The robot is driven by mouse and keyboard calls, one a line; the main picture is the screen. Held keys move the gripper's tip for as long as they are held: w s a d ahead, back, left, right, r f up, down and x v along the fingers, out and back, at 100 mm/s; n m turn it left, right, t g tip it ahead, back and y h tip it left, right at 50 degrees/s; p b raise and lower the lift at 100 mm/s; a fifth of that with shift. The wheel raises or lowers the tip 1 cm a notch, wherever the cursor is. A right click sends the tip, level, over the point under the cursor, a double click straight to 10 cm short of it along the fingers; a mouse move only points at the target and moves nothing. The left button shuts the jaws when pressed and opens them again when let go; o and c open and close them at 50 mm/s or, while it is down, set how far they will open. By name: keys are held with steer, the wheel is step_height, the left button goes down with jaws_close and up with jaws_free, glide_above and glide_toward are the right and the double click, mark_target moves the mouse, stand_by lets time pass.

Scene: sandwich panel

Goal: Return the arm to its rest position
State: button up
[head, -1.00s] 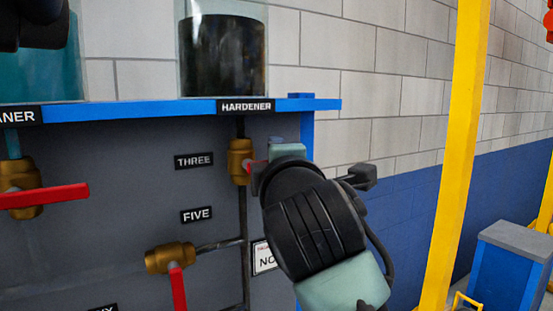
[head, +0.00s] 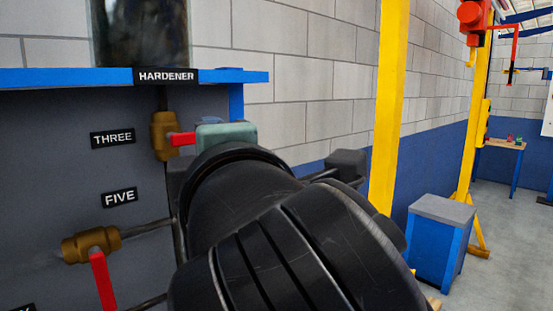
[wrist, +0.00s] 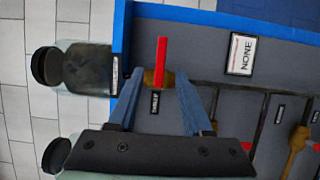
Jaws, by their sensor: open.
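My gripper (wrist: 161,78) is open in the wrist view, with its two blue fingers spread and nothing held. The red handle (wrist: 161,57) of the brass valve (wrist: 155,79) labelled THREE shows in the gap between the fingertips; no contact is visible. In the head view, that brass valve (head: 164,136) is left of my arm, and its red handle (head: 182,139) points right, across the vertical pipe. My dark arm (head: 290,240) fills the lower middle of the head view and hides the fingers.
The grey panel with its blue shelf (head: 60,78) is close in front. A second brass valve (head: 90,245) labelled FIVE has its red handle (head: 102,280) pointing down. A yellow post (head: 388,110) and a blue cabinet (head: 436,240) stand right. Floor is open at far right.

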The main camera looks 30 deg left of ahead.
steer(key=shift+s+d, duration=0.5)
steer(key=d+r+m+t+y+p, duration=0.1)
steer(key=d+r+m+t+p, duration=0.1)
steer(key=d+r+m+t, duration=0.35)
steer(key=s+d+r+m+t+h+p, duration=0.1)
steer(key=d+r+m+t+h, duration=0.2)
steer(key=d+m+h, duration=0.4)
steer(key=s+d+r+m+t+h+p, duration=0.2)
steer(key=d+r+m+t+h, duration=0.2)
steer(key=d+m, duration=0.5)
steer(key=m+t+h, duration=0.2)
steer(key=m, duration=0.3)
steer(key=shift+r+m+h, duration=0.2)
steer(key=shift+m+h, duration=0.15)
steer(key=shift+h, duration=0.05)
steer(key=shift+a, duration=0.1)
